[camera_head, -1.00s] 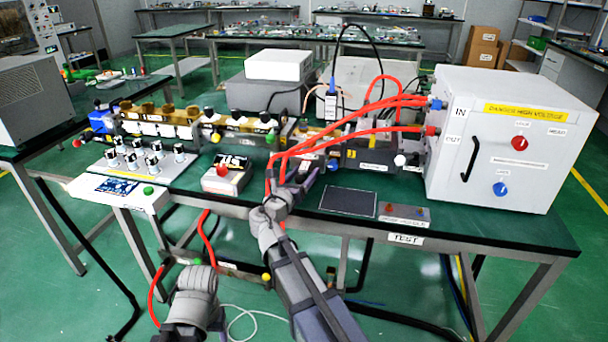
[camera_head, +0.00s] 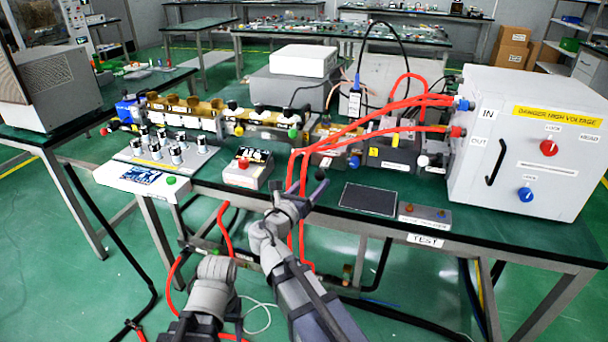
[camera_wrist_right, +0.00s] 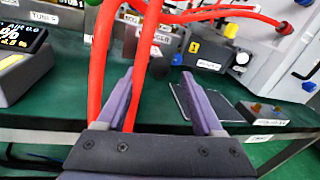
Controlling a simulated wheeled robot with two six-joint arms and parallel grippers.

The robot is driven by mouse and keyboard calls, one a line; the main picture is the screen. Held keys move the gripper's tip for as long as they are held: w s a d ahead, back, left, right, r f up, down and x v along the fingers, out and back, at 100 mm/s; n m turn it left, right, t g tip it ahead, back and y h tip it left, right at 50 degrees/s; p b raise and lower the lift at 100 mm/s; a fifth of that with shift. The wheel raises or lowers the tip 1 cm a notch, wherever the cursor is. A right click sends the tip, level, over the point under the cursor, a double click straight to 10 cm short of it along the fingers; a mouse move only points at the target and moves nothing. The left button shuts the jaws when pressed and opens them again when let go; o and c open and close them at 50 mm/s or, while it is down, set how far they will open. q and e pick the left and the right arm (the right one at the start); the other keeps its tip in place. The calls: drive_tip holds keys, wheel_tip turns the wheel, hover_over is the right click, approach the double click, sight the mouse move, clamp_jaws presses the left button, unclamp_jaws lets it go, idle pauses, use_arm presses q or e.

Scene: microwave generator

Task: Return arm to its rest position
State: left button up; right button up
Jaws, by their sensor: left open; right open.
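My right gripper (camera_head: 300,194) is at the front edge of the test bench (camera_head: 550,240), with purple fingers pointing toward the bench. In the right wrist view its fingers (camera_wrist_right: 157,80) are wide apart, with no object clamped between them. Two red cables (camera_wrist_right: 142,60) run down past the left finger, one of them across the gap between the fingers; I cannot tell whether they touch the gripper. My left arm (camera_head: 212,285) shows as a grey link low in front of the bench. Its fingers are not visible.
A white high-voltage box (camera_head: 525,150) stands at the bench's right. A dark flat pad (camera_head: 370,198) and a small grey button box (camera_head: 424,216) lie near the front edge. A labelled box with a red button (camera_head: 247,170) is left of the right gripper. Red cables hang below the bench.

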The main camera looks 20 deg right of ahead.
drive_tip(key=shift+s+r+m+p, duration=0.2)
drive_tip(key=shift+m+p, duration=0.1)
drive_tip(key=shift+p, duration=0.15)
drive_tip(key=s+a+r+m+g+y+p, duration=0.1)
drive_tip(key=s+a+m+g+y+p, duration=0.5)
drive_tip(key=s+m+p, duration=0.5)
drive_tip(key=s+a+r+m+g+y+p, duration=0.1)
drive_tip(key=s+a+m+g+y+p, duration=0.4)
drive_tip(key=s+a+m+p, duration=0.5)
drive_tip(key=s+m+g+p, duration=0.1)
drive_tip(key=m+p, duration=0.1)
drive_tip(key=m, duration=0.1)
drive_tip(key=shift+a+r+m+g+y+p, duration=0.15)
drive_tip(key=shift+m+g+y+p, duration=0.15)
drive_tip(key=shift+g+y, duration=0.1)
